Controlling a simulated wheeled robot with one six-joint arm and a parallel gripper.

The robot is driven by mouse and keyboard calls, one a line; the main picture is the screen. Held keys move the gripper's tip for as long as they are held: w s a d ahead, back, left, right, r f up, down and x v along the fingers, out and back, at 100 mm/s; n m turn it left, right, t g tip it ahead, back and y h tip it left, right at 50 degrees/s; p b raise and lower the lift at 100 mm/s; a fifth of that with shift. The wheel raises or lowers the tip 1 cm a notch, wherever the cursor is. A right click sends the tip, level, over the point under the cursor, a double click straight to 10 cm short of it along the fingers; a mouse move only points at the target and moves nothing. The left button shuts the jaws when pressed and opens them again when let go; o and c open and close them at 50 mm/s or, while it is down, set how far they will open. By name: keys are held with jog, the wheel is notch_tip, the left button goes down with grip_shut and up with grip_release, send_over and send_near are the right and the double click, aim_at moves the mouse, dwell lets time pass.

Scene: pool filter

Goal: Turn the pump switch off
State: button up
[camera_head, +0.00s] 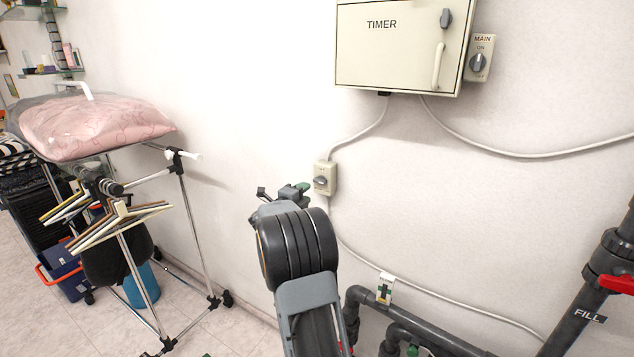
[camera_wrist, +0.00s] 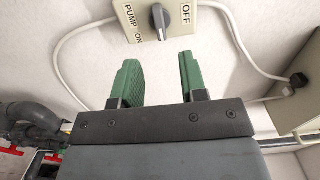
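The pump switch (camera_head: 325,178) is a small cream box with a grey knob on the white wall, below the timer cabinet. In the wrist view the box (camera_wrist: 185,12) shows the words PUMP, ON and OFF. Its grey knob (camera_wrist: 160,20) stands lengthwise up and down in that view; I cannot tell for sure which mark it points to. My gripper (camera_wrist: 158,62) has two green fingers, apart and empty. The knob lies ahead of the gap between them, not touched. In the head view my gripper (camera_head: 291,192) is left of and slightly below the switch, partly hidden by my wrist.
The timer cabinet (camera_head: 395,50) and a MAIN switch (camera_head: 479,62) are above right. Cables run along the wall. Dark pipes (camera_head: 440,335) and a red-handled valve (camera_head: 617,283) are at lower right. A metal rack (camera_head: 190,225) with a pink bagged bundle (camera_head: 90,125) stands left.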

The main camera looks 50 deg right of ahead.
aim_at(318, 182)
jog(key=p+x, duration=0.2)
jog(key=x, duration=0.6)
jog(key=shift+d, duration=0.25)
jog(key=shift+c, duration=0.3)
grip_shut()
